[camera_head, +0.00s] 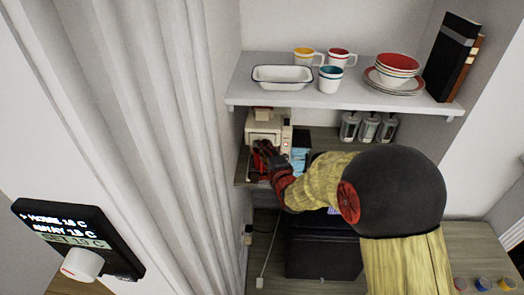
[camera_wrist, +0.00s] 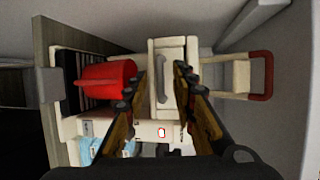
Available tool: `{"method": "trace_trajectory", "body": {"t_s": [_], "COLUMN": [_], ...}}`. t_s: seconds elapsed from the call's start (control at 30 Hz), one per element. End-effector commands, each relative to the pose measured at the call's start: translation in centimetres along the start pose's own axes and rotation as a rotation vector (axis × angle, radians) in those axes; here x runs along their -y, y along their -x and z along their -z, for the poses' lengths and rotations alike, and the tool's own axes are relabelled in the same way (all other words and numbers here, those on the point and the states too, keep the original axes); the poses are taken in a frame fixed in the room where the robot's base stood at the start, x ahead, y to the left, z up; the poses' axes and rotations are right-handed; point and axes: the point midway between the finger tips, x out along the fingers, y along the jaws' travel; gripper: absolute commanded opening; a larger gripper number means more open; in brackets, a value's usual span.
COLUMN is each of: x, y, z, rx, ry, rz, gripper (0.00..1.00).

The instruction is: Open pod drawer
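A cream coffee machine (camera_head: 268,124) stands on the lower shelf in the head view. In the wrist view, turned sideways, its body (camera_wrist: 150,130) shows a cream drawer-like block (camera_wrist: 163,50) with a pale bar handle (camera_wrist: 163,85). My gripper (camera_wrist: 161,76) is open, with one finger on either side of this block and handle. Whether the fingers touch it I cannot tell. In the head view my gripper (camera_head: 265,150) is right at the machine's front and hides part of it.
A red mug (camera_wrist: 107,76) is close beside one finger, at a black grille. A red-ended lever or handle (camera_wrist: 262,75) juts from the machine's other end. The upper shelf (camera_head: 340,98) with crockery overhangs the machine. Several canisters (camera_head: 368,128) stand farther right.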

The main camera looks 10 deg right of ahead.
Motion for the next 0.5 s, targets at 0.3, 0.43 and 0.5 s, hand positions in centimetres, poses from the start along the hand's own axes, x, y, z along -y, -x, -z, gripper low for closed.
{"method": "trace_trajectory", "body": {"t_s": [0.3,0.43,0.5], "x": [-0.03,-0.02,-0.02], "y": [-1.21,-1.19,-1.19], "z": [0.00,0.00,0.00], "rx": [0.000,0.000,0.000], "ry": [0.001,0.001,0.001], "rz": [-0.001,-0.001,-0.001], "gripper": [0.26,0.26,0.22]}}
